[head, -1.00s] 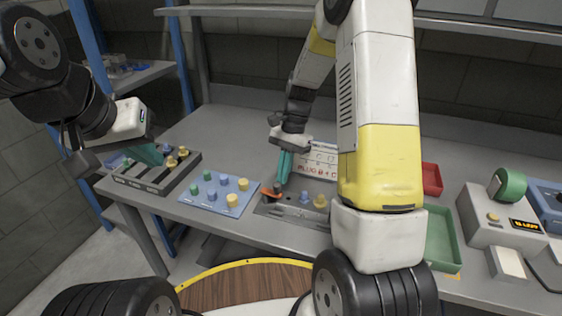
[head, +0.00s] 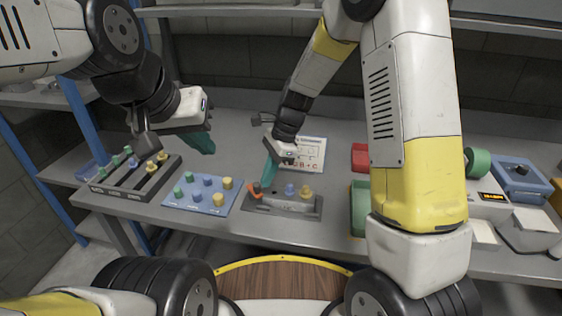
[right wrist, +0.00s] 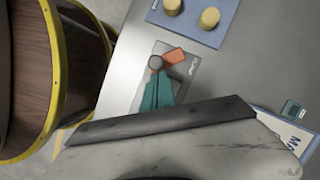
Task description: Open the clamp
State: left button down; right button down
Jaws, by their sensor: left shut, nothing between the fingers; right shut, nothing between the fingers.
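The clamp is a grey metal fixture (head: 290,206) on the table, with an orange handle (head: 254,190) at its left end. Blue and yellow pegs stand in its bed. My right gripper (head: 268,172) points down with its teal fingers shut at the handle end. In the right wrist view the shut fingertips (right wrist: 156,78) are beside a dark round knob and the orange handle (right wrist: 174,55); I cannot tell whether they touch. The fingers hide part of the clamp there. My left gripper (head: 205,143) is shut and empty, above the table behind the blue board.
A blue board (head: 190,207) with several pegs lies left of the clamp, and a dark slotted rack (head: 120,195) is further left. A white sign (head: 312,155) stands behind the clamp. Red (head: 360,152) and green (head: 359,200) trays are to the right.

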aim_at(256, 191)
jog(key=s+m, duration=0.1)
jog(key=m, duration=0.1)
jog(key=s+a+m+t, duration=0.1)
jog(key=m, duration=0.1)
jog(key=shift+t, duration=0.3)
jog(key=m, duration=0.1)
jog(key=s+a+m+t, duration=0.1)
jog(key=m, duration=0.1)
jog(key=shift+a+m, duration=0.2)
jog(key=shift+m, duration=0.2)
jog(key=shift+s+a, duration=0.1)
